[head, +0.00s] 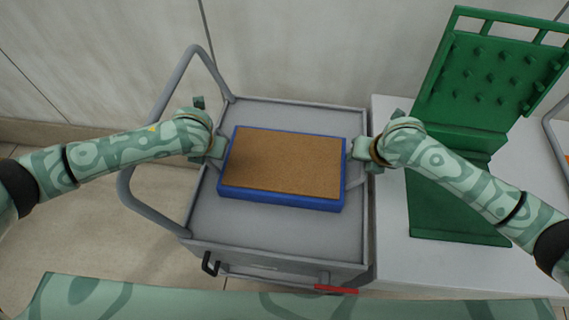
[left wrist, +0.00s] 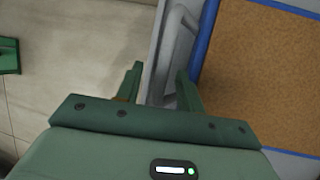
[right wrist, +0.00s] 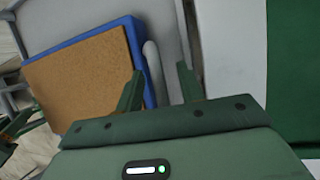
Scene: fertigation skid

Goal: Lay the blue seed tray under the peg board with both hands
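The blue seed tray (head: 278,197), filled with brown soil, lies flat on a grey cart, with a grey loop handle on its left and right sides. My left gripper (head: 218,148) is at the tray's left side. In the left wrist view its fingers (left wrist: 160,88) are apart, with the grey handle (left wrist: 176,45) between them. My right gripper (head: 358,150) is at the right side. In the right wrist view its fingers (right wrist: 160,85) are apart around the other handle (right wrist: 153,70). The green peg board (head: 490,85) stands tilted at the right, above a green base plate (head: 455,215).
The grey cart (head: 255,238) has a raised rim and a tall tubular push handle (head: 160,110) on its left. A white table (head: 395,250) adjoins the cart's right side and carries the peg board. A wall stands behind; tiled floor lies at left.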

